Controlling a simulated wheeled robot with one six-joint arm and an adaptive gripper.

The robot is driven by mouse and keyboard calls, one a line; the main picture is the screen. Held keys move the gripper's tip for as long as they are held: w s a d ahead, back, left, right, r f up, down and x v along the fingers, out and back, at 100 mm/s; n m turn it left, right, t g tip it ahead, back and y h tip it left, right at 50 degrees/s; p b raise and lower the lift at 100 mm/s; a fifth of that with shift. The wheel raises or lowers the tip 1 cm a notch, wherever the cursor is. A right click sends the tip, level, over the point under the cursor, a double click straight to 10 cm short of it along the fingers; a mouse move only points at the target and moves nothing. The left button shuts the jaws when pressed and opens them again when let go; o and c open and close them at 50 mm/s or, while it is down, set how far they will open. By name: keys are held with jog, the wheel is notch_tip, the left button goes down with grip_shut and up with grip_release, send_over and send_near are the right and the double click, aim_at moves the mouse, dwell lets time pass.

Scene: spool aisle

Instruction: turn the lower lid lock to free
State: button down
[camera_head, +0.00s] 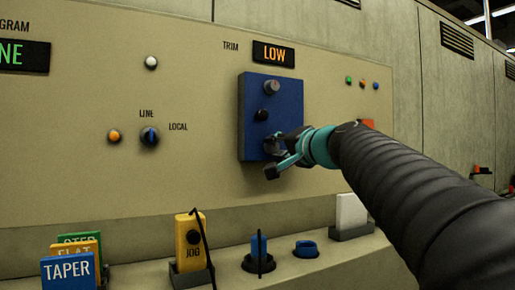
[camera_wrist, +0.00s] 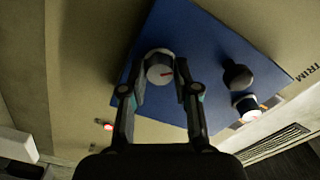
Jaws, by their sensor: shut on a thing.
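A blue box (camera_head: 252,100) is mounted on the beige panel below the LOW display. In the head view my gripper (camera_head: 276,150) largely hides this lock. The upper lid lock (camera_head: 271,87) is a similar grey knob, also seen with a red mark in the wrist view (camera_wrist: 248,105). A black knob (camera_head: 262,115) sits between the locks.
A LINE/LOCAL selector (camera_head: 150,136) and an orange button (camera_head: 114,136) are left of the box. On the ledge below stand coloured tags (camera_head: 68,271), a yellow JOG pendant (camera_head: 189,243), blue items (camera_head: 306,249) and a white block (camera_head: 350,211).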

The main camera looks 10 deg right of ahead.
jog(key=m, duration=0.4)
jog(key=shift+m+p, duration=0.3)
jog(key=shift+p, duration=0.05)
jog(key=shift+m+p, duration=0.45)
jog(key=shift+m, duration=1.45)
jog(key=shift+f, duration=0.1)
jog(key=c, duration=0.8)
grip_release()
jog(key=shift+c, duration=0.2)
jog(key=v, duration=1.2)
